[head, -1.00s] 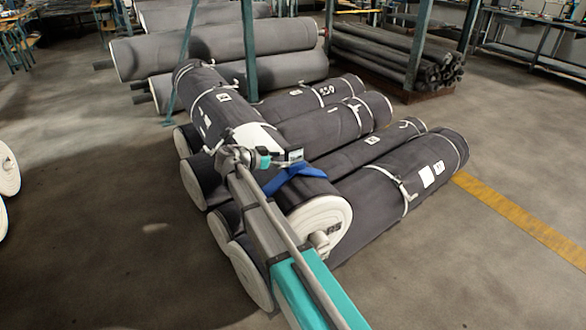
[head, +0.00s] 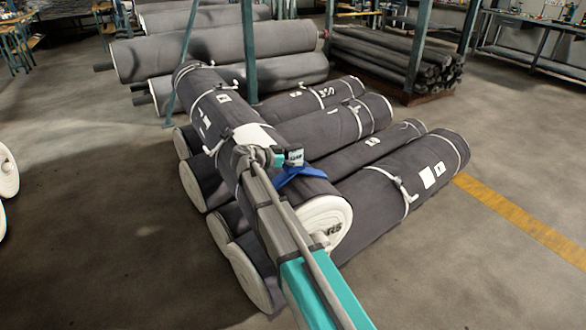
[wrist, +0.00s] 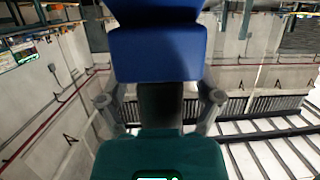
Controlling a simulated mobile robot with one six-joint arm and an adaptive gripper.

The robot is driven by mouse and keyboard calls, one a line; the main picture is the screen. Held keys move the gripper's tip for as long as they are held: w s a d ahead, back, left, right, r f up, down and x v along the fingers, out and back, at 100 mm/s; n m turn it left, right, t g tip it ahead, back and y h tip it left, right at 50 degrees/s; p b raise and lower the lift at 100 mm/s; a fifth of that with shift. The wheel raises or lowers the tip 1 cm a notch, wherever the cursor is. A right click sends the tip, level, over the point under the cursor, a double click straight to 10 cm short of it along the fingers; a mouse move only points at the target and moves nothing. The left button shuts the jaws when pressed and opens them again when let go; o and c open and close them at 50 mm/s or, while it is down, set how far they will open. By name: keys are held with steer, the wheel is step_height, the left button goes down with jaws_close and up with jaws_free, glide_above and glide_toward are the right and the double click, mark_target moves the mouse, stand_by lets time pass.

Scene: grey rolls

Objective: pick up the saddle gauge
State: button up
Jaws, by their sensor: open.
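The saddle gauge, seen as a blue angled piece (head: 298,176), sits across the upper dark roll (head: 262,165) near its white front end. In the head view the end of my arm is just above and beside it, and my fingers are too small to make out. In the wrist view a large blue block (wrist: 157,55) fills the upper middle, just beyond my gripper (wrist: 160,100). The two grey fingers stand apart, one at each side. I cannot tell whether they touch the block.
Several dark rolls lie stacked under the upper roll, a strapped one (head: 405,180) at the right. A green post (head: 249,50) stands behind. More grey rolls (head: 215,45) and a pile of thin rolls (head: 395,55) lie at the back.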

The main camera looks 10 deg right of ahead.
mark_target(294, 147)
jaws_close()
stand_by(0.4)
steer(key=shift+r, duration=0.2)
step_height(294, 147, up, 3)
steer(key=p, duration=0.3)
steer(key=s+r+p, duration=0.9)
steer(key=s+p, duration=0.1)
steer(key=s, duration=0.4)
steer(key=shift+d+r, duration=0.35)
